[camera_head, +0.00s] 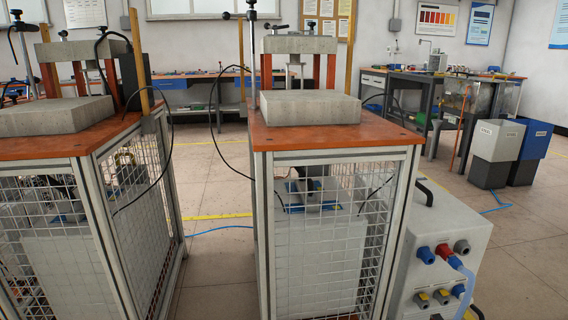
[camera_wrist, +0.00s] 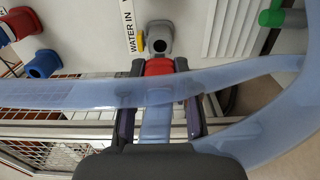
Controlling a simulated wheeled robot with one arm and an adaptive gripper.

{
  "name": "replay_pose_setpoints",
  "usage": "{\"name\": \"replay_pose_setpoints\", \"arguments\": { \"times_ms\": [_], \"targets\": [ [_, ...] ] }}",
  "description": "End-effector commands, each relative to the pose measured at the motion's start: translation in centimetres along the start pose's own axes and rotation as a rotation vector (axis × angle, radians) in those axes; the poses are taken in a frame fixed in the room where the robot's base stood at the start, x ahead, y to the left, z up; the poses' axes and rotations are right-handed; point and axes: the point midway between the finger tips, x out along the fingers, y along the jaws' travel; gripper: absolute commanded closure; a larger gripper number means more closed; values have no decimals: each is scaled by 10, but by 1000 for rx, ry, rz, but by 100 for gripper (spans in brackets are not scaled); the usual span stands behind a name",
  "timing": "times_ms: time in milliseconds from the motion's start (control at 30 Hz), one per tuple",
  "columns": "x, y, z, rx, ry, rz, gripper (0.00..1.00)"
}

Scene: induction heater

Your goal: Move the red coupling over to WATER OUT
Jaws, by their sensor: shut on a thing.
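The red coupling (camera_wrist: 159,67) is between the two dark fingers of my gripper (camera_wrist: 154,88) in the wrist view. My gripper is shut on it. A translucent blue hose (camera_wrist: 156,124) runs back from the coupling between the fingers; another hose stretch crosses in front and partly hides them. The coupling is in line with a grey port (camera_wrist: 159,38) beside the WATER IN label (camera_wrist: 130,27). I cannot tell whether it touches that port. No WATER OUT label is readable. My gripper does not show in the head view.
In the wrist view, blue (camera_wrist: 42,64) and red (camera_wrist: 20,22) fittings are at left, a green piece (camera_wrist: 271,17) at right. The head view shows a grey unit (camera_head: 428,222) with several fittings and a hose (camera_head: 466,283), beside a caged orange-topped table (camera_head: 375,132).

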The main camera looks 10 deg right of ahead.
Motion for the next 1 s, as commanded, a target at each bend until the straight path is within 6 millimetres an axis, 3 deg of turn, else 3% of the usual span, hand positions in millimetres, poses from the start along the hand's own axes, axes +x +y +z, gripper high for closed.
{"name": "replay_pose_setpoints", "arguments": {
  "times_ms": [500,1000],
  "targets": [
    [-15,0,0,0,-1,0,100],
    [-17,1,1,0,-2,0,100]
  ]
}}
